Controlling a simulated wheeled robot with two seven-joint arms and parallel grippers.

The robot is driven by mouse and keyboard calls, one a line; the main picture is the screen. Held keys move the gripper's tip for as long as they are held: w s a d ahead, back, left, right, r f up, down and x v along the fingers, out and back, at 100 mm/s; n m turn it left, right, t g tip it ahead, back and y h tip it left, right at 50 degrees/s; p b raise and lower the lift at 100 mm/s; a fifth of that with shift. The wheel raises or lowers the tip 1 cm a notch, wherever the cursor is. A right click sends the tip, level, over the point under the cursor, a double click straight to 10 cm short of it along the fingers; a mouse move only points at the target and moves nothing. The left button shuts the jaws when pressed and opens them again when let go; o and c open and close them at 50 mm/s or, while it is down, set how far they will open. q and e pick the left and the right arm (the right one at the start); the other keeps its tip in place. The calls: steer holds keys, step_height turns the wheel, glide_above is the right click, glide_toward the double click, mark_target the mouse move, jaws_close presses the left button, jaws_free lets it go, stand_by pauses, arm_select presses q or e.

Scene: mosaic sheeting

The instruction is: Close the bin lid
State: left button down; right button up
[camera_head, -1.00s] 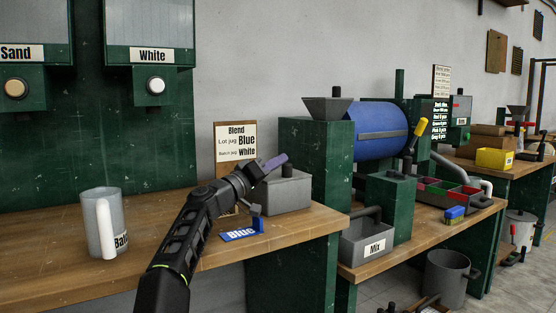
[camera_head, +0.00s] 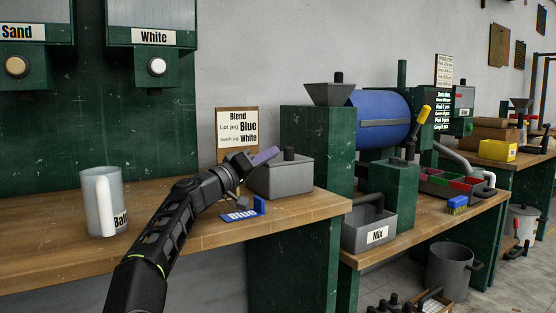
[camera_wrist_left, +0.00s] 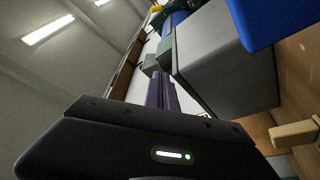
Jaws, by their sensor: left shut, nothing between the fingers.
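The top looks level, but I cannot tell for sure whether the lid is fully down. My left gripper (camera_head: 276,151) comes in from the left, with purple fingers shut and empty. In the head view the fingers overlap the bin's upper back left; I cannot tell whether they touch it. The wrist view shows the fingers (camera_wrist_left: 160,92) beside a grey box face (camera_wrist_left: 222,65). My right gripper is not in view.
A white-handled jug (camera_head: 104,202) stands on the bench at left. A "Blend" card (camera_head: 237,133) stands behind my gripper. A green cabinet (camera_head: 317,150) with a hopper is right of the bin.

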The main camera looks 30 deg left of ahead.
arm_select(q)
steer(key=s, duration=0.1)
steer(key=s+a+b, duration=0.1)
steer(key=s, duration=0.1)
steer(key=shift+s, duration=0.25)
stand_by(0.4)
